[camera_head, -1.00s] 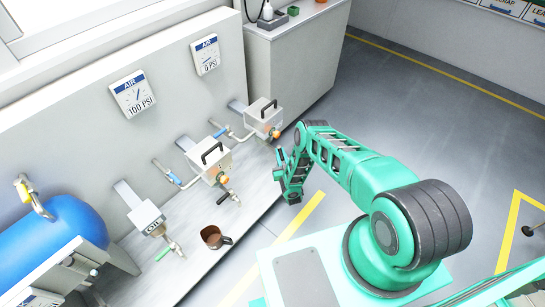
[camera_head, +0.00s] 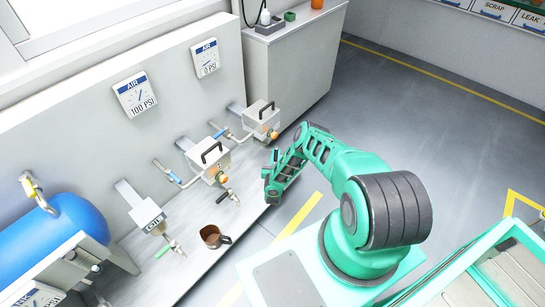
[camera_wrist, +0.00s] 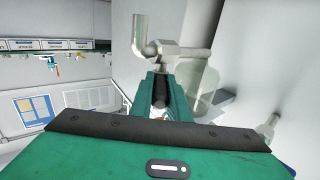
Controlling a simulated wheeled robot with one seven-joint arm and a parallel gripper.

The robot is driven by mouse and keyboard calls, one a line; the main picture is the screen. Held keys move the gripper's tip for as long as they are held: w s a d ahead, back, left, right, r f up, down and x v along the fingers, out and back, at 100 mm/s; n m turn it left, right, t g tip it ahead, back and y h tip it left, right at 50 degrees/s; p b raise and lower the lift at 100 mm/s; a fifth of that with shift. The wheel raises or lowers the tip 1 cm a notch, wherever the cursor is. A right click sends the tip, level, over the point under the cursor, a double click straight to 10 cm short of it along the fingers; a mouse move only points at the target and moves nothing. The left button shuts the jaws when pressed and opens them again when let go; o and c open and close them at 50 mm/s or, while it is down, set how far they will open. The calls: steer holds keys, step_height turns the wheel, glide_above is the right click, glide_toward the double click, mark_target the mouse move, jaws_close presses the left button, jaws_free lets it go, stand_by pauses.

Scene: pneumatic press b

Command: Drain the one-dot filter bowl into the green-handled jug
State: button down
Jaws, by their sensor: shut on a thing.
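Two grey filter units with black handles and orange parts below show in the head view, a middle one (camera_head: 212,158) and a far one (camera_head: 262,118); I cannot read their dots. A brown-looking jug (camera_head: 213,238) with a dark handle stands on the bench below the middle unit; no green shows on it. My gripper (camera_head: 274,156) is at the bench's right edge, below the far unit. In the wrist view my gripper (camera_wrist: 160,92) is shut on a dark, narrow piece, partly hidden by the fingers. A grey elbow-shaped fitting (camera_wrist: 165,48) and a pale translucent shape (camera_wrist: 205,85) are just beyond it.
A box marked OIL (camera_head: 149,219) with a green-ended tap stands left on the bench. A blue tank (camera_head: 65,230) is at the far left. Gauges (camera_head: 132,93) hang on the wall panel. A grey cabinet (camera_head: 292,70) stands behind. Open floor (camera_head: 400,110) lies right.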

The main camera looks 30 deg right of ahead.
steer(key=c, duration=1.7)
jaws_free()
steer(key=shift+o, duration=0.2)
steer(key=v, duration=0.9)
steer(key=shift+s+a+f, duration=0.1)
steer(key=shift+s+a, duration=0.15)
steer(key=shift+s, duration=0.05)
steer(key=shift+s+a, duration=0.2)
steer(key=shift+s, duration=0.3)
steer(key=shift+c, duration=0.4)
